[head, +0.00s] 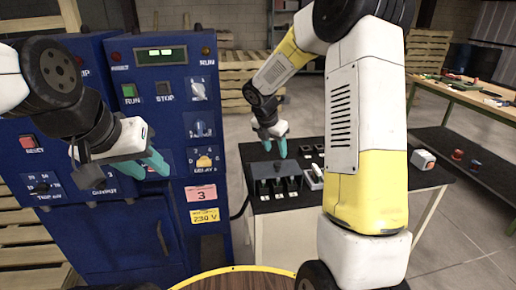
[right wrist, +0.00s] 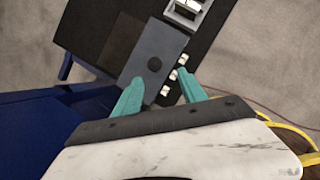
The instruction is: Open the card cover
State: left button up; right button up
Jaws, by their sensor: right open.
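My left gripper (head: 146,172) is open and empty in front of the blue cabinet.
The blue cabinet (head: 182,108) with buttons, knobs and a display stands at the left. The black table (head: 375,190) carries white-edged parts right of the cover and a small box with a red button (head: 423,160). A workbench (head: 468,98) and pallets stand behind.

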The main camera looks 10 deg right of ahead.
aim_at(277, 163)
jog(key=shift+n, duration=0.3)
jog(key=x, duration=0.5)
jog(key=w+x, duration=0.1)
jog(key=x, duration=0.2)
jog(key=shift+w+a+f, duration=0.1)
jog(key=shift+a+f, duration=0.05)
jog(key=shift+f, duration=0.1)
jog(key=shift+c, duration=0.4)
grip_shut()
dwell(0.5)
